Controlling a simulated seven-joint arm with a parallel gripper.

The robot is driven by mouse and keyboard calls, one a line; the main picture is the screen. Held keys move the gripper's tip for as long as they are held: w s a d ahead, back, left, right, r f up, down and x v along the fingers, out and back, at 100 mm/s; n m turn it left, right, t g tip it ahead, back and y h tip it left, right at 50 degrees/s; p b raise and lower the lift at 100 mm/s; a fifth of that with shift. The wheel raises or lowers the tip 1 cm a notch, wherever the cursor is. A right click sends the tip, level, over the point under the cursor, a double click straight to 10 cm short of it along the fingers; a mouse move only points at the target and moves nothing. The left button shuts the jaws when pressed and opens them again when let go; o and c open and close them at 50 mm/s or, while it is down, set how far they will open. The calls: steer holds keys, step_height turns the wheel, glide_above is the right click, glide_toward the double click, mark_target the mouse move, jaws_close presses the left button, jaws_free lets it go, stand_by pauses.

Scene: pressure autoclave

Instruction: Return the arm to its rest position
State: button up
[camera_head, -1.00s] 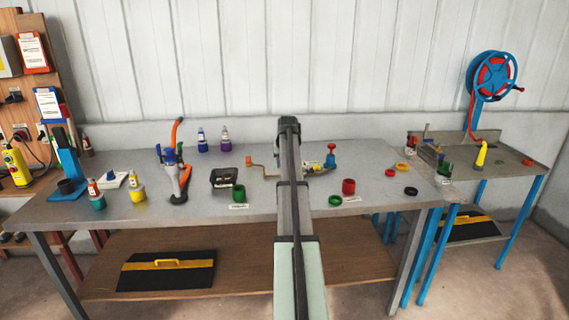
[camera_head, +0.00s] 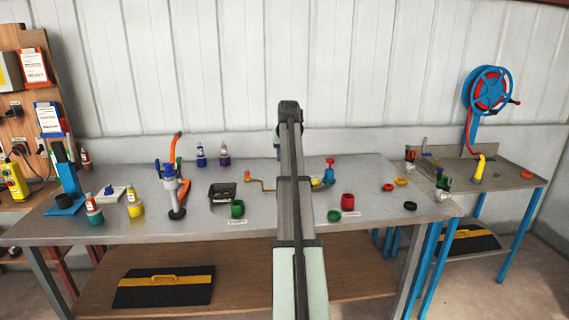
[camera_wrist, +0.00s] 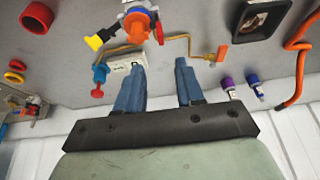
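My arm stretches away up the middle of the head view, over the table (camera_head: 120,228). The fingers of my gripper are hidden there behind the arm's end. In the wrist view my gripper (camera_wrist: 163,68) shows two blue fingers standing well apart, with nothing between them. Beyond the fingertips is the table top, with a brass-coloured bent pipe (camera_wrist: 190,42) and a red, orange and white valve fitting (camera_wrist: 138,20). The fingers appear apart from these parts. No marker for a rest position shows.
A blue hose reel (camera_head: 487,90) is at the right. The space above the table is clear around my arm.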

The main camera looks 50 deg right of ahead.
steer(key=shift+s+a+r, duration=0.15)
steer(key=shift+r, duration=0.3)
stand_by(0.3)
steer(key=w+a+f+n+g+y, duration=0.1)
steer(key=a+f+n+g+y, duration=0.2)
steer(key=a+f, duration=2.45)
steer(key=s+a+f+n+g+y, duration=0.1)
steer(key=s+a+f, duration=0.2)
steer(key=a+f, duration=0.6)
steer(key=s+a+f+n+y, duration=0.1)
steer(key=s+a+f+y, duration=0.15)
steer(key=a+f, duration=0.7)
steer(key=s+a+f+n+g+h, duration=0.1)
steer(key=s+a+f+n+g, duration=0.15)
steer(key=s+a+f, duration=1.2)
steer(key=s+a+f+g+h, duration=0.1)
steer(key=s+a+f+g, duration=0.1)
steer(key=s, duration=0.7)
steer(key=s+a+f+n+g+h, duration=0.1)
steer(key=s+a+f, duration=0.3)
steer(key=s+f, duration=0.2)
steer(key=s, duration=0.2)
steer(key=shift+s+f+g, duration=0.25)
steer(key=shift+s+g, duration=0.1)
steer(key=shift+s, duration=0.05)
